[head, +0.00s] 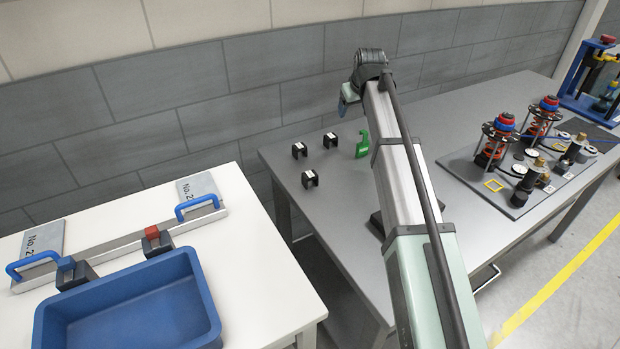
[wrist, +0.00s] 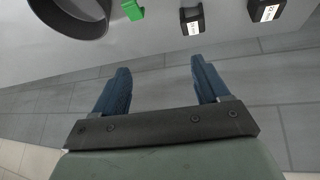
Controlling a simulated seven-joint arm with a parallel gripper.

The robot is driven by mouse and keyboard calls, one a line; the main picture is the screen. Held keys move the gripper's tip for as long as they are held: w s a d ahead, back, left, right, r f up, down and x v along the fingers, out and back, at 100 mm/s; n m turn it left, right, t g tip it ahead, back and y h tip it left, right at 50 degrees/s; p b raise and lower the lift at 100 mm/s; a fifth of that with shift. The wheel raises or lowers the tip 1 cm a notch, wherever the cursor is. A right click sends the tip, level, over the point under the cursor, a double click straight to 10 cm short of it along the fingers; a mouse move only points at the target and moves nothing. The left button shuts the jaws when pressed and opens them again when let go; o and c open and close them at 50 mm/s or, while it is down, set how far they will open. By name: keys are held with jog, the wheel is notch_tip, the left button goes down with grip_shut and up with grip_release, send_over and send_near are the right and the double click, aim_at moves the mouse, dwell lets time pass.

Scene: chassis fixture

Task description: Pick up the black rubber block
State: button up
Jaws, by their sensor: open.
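Three black blocks with white labels stand on the grey table: one at the back (head: 331,140), one at the left (head: 299,150) and one nearer the front (head: 310,179). Two black blocks show at the top of the wrist view, one near the middle (wrist: 192,20) and one at the right (wrist: 264,11), both partly cut off or at the frame edge. My gripper (head: 345,104) is raised near the table's back edge. In the wrist view my gripper (wrist: 160,75) is open, with nothing between its blue fingers. The blocks are beyond the fingertips, not touched.
A green piece (head: 362,146) stands right of the blocks; it also shows in the wrist view (wrist: 132,10). A tiled wall rises behind the grey table (head: 345,215). Spring assemblies on a dark plate (head: 515,200) stand right. A blue bin (head: 130,310) stands on the white table (head: 255,265).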

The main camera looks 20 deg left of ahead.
aim_at(310, 174)
jog(key=s+a+n+g+h, duration=0.1)
jog(key=s+a+g, duration=0.25)
jog(key=s, duration=0.55)
jog(key=s+a+g+h, duration=0.1)
jog(key=s+a+g, duration=0.1)
jog(key=s+a, duration=0.5)
jog(key=shift+s+d+f, duration=0.3)
jog(key=shift+s+f, duration=0.1)
jog(key=shift+f, duration=1.85)
jog(key=shift+s+d+f, duration=0.25)
jog(key=shift+s+f, duration=0.2)
jog(key=shift+f, duration=1.85)
jog(key=shift+s+d+f, duration=0.3)
jog(key=shift+s+f, duration=0.1)
jog(key=shift+f, duration=1.85)
jog(key=c, duration=1.1)
jog(key=shift+o, duration=0.2)
